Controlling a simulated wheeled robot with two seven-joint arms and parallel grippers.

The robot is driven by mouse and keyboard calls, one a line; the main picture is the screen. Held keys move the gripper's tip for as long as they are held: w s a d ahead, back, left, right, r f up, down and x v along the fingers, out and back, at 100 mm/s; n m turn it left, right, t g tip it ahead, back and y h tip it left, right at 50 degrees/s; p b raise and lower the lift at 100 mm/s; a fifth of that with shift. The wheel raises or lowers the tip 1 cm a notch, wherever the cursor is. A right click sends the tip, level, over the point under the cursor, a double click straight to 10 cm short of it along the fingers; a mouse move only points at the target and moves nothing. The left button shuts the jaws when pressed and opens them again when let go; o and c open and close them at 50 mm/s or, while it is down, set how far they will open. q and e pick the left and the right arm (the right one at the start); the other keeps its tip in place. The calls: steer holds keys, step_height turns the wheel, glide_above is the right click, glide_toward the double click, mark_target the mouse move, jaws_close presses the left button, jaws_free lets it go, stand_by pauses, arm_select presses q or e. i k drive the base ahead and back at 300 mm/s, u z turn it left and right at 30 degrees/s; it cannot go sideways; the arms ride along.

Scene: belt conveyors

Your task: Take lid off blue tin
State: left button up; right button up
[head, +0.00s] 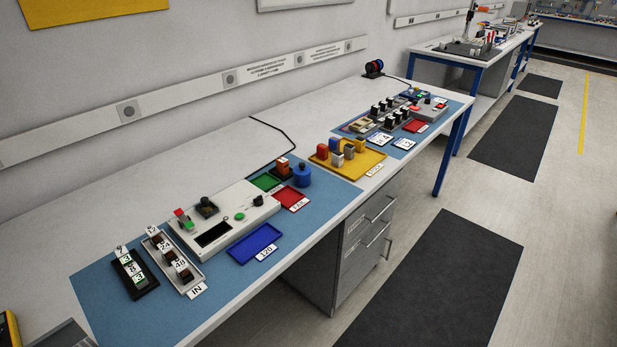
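A small blue round tin (302,176) stands upright at the back right of the near blue mat (345,190). A smaller raised part, like a knob, shows on its top, so its lid appears to be on. It stands beside the red tray and close to a small orange-red and dark block (283,166). Neither of my grippers is in view.
A grey panel box (222,222) with buttons sits mid-mat. Green (266,181), red (292,198) and blue (255,243) trays lie around it. Labelled blocks in a white "IN" tray (190,285) and black holder (148,287) stand left. A yellow tray (345,169) holds coloured pieces.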

mark_target(302, 171)
steer(key=z, duration=1.2)
steer(key=i, duration=1.15)
steer(key=u, duration=2.6)
steer(key=i, duration=0.5)
